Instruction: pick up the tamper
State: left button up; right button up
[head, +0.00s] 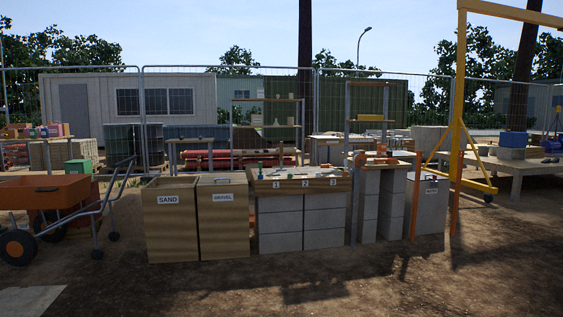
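I cannot pick out the tamper for certain at this distance. A thin orange upright pole (415,200) stands at the right end of the block-built benches, in front of a grey labelled bin (434,212); I cannot tell whether it is a tool handle. Small tools and parts, too small to identify, lie on the wooden bench top (300,185) marked 1, 2 and 3. Orange items (375,160) lie on the bench to its right. Neither of my grippers is in view.
A sand bin (171,230) and a gravel bin (223,225) stand left of the benches. An orange wheeled cart (45,190) is at far left. A yellow gantry frame (460,90) rises at right. Wire fencing runs behind. The dirt ground (330,285) in front is clear.

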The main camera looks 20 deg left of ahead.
aim_at(281, 156)
jog(key=i+j+u, duration=0.2)
jog(key=i, duration=0.25)
jog(key=i+u, duration=0.2)
jog(key=i, duration=0.2)
jog(key=i+u, duration=0.15)
jog(key=i, duration=2.5)
